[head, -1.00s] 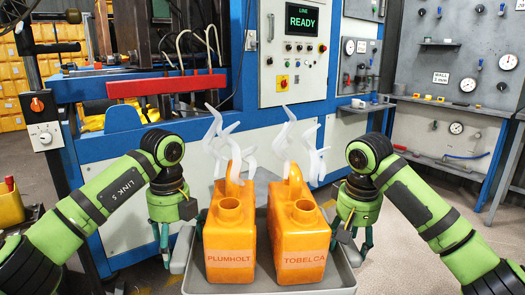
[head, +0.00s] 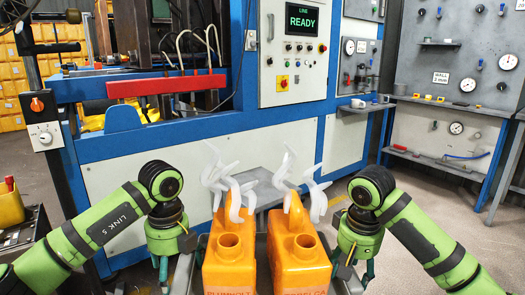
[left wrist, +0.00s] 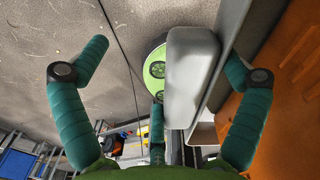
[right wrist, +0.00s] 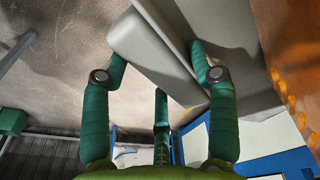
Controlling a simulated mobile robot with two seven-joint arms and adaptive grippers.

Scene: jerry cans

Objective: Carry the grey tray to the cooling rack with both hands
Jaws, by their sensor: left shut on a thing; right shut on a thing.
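The grey tray (head: 354,282) is low in the head view, largely cut off by the bottom edge. It carries two orange jerry cans, the left one (head: 228,268) and the right one (head: 303,268), both upright. White wisps (head: 225,175) rise above them. My left gripper (head: 166,268) is at the tray's left side; the left wrist view shows its fingers around a grey tray handle (left wrist: 192,75). My right gripper (head: 357,268) is at the right side, with its fingers around the other handle (right wrist: 140,35). I cannot make out the cooling rack.
A blue and white machine (head: 160,165) with a red bar (head: 167,86) and a control panel (head: 290,50) stands ahead. A grey workbench (head: 450,103) is at the right. A yellow can (head: 9,205) stands at the far left. Floor is open at right.

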